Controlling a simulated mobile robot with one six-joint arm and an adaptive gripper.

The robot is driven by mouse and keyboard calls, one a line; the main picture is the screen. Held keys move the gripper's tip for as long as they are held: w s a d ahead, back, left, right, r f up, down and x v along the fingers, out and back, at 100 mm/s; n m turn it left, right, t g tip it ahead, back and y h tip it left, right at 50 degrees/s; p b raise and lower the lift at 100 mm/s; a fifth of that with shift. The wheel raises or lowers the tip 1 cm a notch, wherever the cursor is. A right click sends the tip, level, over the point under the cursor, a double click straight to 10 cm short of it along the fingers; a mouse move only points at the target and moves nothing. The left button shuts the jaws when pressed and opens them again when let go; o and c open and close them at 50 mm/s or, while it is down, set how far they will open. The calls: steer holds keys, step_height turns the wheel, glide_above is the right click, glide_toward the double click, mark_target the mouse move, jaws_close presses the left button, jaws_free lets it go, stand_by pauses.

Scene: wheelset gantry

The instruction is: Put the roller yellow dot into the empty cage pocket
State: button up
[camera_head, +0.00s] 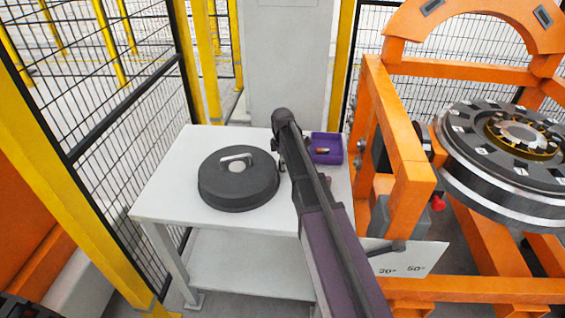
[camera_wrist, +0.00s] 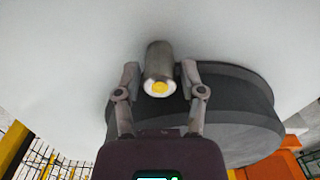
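The roller with the yellow dot (camera_wrist: 158,60) is a grey metal cylinder in the wrist view, its white-ringed yellow end facing the camera. The empty pocket cannot be made out at this size.
A dark round cover with a handle (camera_head: 238,182) lies on the white table (camera_head: 165,195), also beside my gripper in the wrist view. A purple tray (camera_head: 340,150) holds a small reddish item. Orange gantry beams (camera_head: 400,150) stand between table and bearing. Mesh fencing is at left.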

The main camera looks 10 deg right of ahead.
steer(key=shift+r, duration=0.15)
stand_by(0.4)
step_height(320, 180, up, 12)
steer(key=p, duration=1.2)
steer(key=shift+s, duration=0.15)
stand_by(0.7)
steer(key=s+m, duration=0.5)
steer(key=s, duration=0.3)
steer(key=s+m, duration=0.6)
steer(key=s, duration=0.3)
steer(key=s+a+m, duration=0.1)
steer(key=s+m, duration=0.4)
steer(key=s, duration=0.4)
steer(key=shift+s+m, duration=0.15)
steer(key=shift+m, duration=0.15)
